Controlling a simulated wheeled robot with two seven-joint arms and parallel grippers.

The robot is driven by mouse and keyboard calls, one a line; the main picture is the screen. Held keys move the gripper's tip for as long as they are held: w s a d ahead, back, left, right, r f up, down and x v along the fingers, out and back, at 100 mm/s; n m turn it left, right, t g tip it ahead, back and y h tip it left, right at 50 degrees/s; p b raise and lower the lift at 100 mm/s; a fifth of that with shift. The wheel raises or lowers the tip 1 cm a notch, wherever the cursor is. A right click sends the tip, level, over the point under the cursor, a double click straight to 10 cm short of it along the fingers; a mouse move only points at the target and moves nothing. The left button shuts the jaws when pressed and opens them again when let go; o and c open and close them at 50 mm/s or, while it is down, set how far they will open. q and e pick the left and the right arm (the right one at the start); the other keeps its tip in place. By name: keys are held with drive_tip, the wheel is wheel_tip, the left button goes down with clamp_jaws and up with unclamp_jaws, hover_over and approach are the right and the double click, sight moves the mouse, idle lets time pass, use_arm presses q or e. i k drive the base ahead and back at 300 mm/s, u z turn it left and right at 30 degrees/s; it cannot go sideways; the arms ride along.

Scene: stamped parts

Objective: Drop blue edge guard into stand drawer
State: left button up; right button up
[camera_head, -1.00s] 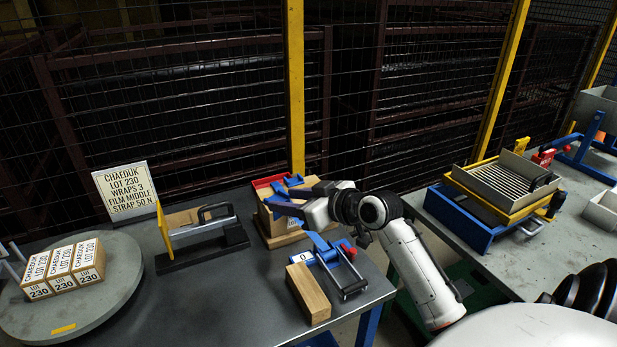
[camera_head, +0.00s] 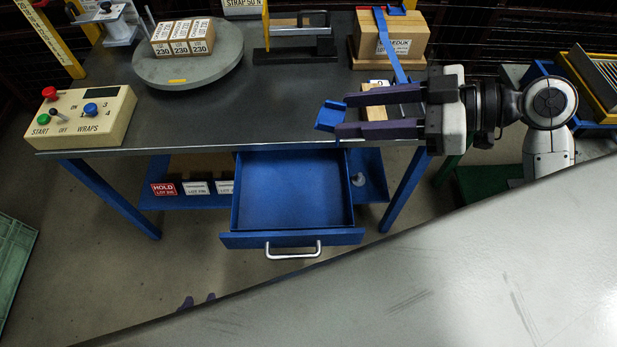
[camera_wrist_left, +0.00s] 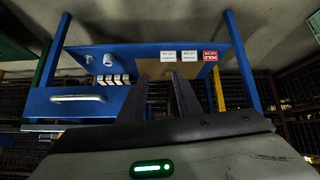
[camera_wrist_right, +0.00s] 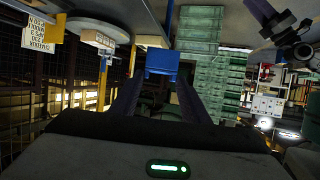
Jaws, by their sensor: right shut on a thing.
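The blue edge guard (camera_head: 331,116) is at the fingertips of my right gripper (camera_head: 352,114), above the table's front edge. It also shows between those fingers in the right wrist view (camera_wrist_right: 162,64). The right gripper is shut on it. The stand drawer (camera_head: 342,238) is pulled out under the table, and its visible floor is bare. The guard is above and a little right of the drawer's middle in the head view. My left gripper (camera_head: 199,300) shows only its purple tips, low in front of the drawer. In the left wrist view its fingers (camera_wrist_left: 157,82) are apart and empty.
A lower shelf (camera_head: 370,175) flanks the drawer. A pale surface (camera_head: 430,290) hides the lower right.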

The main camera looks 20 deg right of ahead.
sight(299, 180)
drive_tip(key=u, duration=2.05)
drive_tip(key=i, duration=1.25)
drive_tip(key=z, duration=3.3)
